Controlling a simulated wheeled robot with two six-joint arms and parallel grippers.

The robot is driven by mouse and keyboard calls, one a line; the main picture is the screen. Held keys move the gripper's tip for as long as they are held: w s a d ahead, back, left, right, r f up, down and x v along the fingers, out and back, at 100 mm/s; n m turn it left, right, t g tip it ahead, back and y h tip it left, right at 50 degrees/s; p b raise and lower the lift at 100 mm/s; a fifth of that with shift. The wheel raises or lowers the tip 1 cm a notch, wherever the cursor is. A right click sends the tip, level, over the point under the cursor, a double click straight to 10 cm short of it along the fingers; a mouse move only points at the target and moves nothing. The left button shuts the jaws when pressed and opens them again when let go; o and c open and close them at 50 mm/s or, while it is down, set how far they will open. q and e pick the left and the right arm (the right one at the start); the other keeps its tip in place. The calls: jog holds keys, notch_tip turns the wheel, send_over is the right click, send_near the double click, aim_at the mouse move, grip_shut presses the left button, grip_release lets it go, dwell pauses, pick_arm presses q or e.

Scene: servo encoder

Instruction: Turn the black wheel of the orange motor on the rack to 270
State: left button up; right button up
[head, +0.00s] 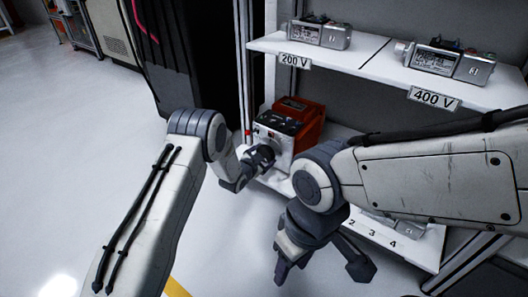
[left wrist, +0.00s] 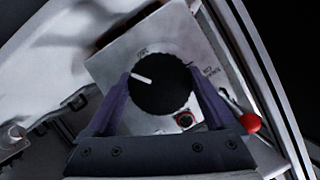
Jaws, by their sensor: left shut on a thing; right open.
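The orange motor (head: 309,116) with a grey front plate stands on the lower rack shelf in the head view. Its front plate (left wrist: 120,60) also shows in the left wrist view. The black wheel (left wrist: 160,88) is round with a white pointer mark that points to the left and slightly up. My left gripper (head: 262,157) is at the front plate; in the left wrist view its fingers (left wrist: 158,92) are shut on the wheel from both sides. The printed labels around the wheel are too small to read surely. My right gripper (head: 320,268) is open and empty, in front of the rack.
The upper shelf (head: 375,62) carries grey devices above labels 200 V and 400 V. Another grey device shows partly on the lower shelf behind my right arm. A red knob (left wrist: 250,122) is close to my left gripper. The floor (head: 70,130) at left is clear.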

pick_arm(q)
jog(key=shift+r+n+g+h+p, duration=0.2)
jog(key=shift+n+g+h+p, duration=0.3)
jog(key=shift+n+p, duration=0.65)
jog(key=shift+f+n+g+h+p, duration=0.1)
jog(key=shift+n+g+h+p, duration=0.3)
jog(key=shift+n+p, duration=0.5)
jog(key=shift+f+n+g+h+p, duration=0.1)
jog(key=shift+n+g+h+p, duration=0.2)
jog(key=shift+n+h+p, duration=0.3)
jog(key=shift+n+h, duration=0.5)
jog(key=shift+n, duration=0.45)
jog(key=shift+g, duration=0.3)
jog(key=o, duration=1.1)
